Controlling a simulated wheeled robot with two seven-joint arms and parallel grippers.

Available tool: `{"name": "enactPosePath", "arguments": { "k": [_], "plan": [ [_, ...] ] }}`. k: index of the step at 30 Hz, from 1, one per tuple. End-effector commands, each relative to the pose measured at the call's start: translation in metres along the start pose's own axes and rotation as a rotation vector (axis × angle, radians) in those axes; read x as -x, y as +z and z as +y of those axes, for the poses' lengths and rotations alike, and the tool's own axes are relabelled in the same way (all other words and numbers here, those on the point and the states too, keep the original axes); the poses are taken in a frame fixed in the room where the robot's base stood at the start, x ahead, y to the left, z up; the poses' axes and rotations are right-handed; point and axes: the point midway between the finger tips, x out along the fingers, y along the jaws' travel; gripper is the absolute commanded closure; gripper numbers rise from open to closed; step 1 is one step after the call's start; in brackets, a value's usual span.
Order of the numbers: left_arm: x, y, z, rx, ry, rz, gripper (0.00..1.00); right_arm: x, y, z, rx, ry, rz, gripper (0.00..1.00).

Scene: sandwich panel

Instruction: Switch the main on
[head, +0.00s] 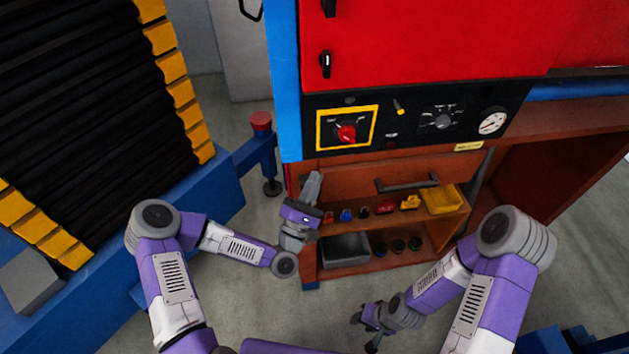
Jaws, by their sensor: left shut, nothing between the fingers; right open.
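The main switch is a red rotary knob (347,134) on a yellow-framed plate (320,130) at the left of the black control panel (462,138). Its exact setting is too small to read. My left gripper (313,180) is shut and empty, pointing up just below and left of the knob, in front of the cabinet, apart from the switch. My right gripper (363,333) is open and empty, low over the floor, well below the panel.
Below the panel are a drawer with a dark handle (408,184) and shelves holding small coloured parts, a yellow bin (442,200) and a black bin (345,250). A blue post (285,80) edges the cabinet's left. A gauge (492,121) sits right. Blue-yellow machinery stands left.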

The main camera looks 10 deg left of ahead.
Motion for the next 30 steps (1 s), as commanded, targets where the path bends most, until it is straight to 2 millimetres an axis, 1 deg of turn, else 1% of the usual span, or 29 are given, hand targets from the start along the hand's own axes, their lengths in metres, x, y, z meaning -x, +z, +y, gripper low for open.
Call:
{"name": "enactPosePath", "arguments": {
  "k": [1,6,9,12,18,30],
  "plan": [
    [-0.013,0.002,0.002,-0.003,0.004,-0.003,1.0,0.004,0.0,-0.002,0.0,0.0,0.0,0.57],
    [-0.051,0.002,0.002,-0.002,0.003,-0.002,1.0,0.011,0.0,-0.004,0.0,0.0,0.0,0.57],
    [-0.07,0.002,0.002,-0.002,0.003,-0.001,1.0,0.015,0.001,-0.006,0.0,0.0,0.0,0.57],
    [-0.08,0.016,0.002,0.001,0.0,-0.002,1.0,0.019,0.001,-0.007,0.0,0.0,0.0,0.57],
    [-0.092,0.027,0.001,0.0,0.0,0.0,1.0,0.023,0.001,-0.009,0.0,0.0,0.0,0.57],
    [-0.093,0.028,0.0,-0.001,0.0,0.0,1.0,0.023,0.001,-0.009,0.0,0.0,0.0,0.57]
  ]
}}
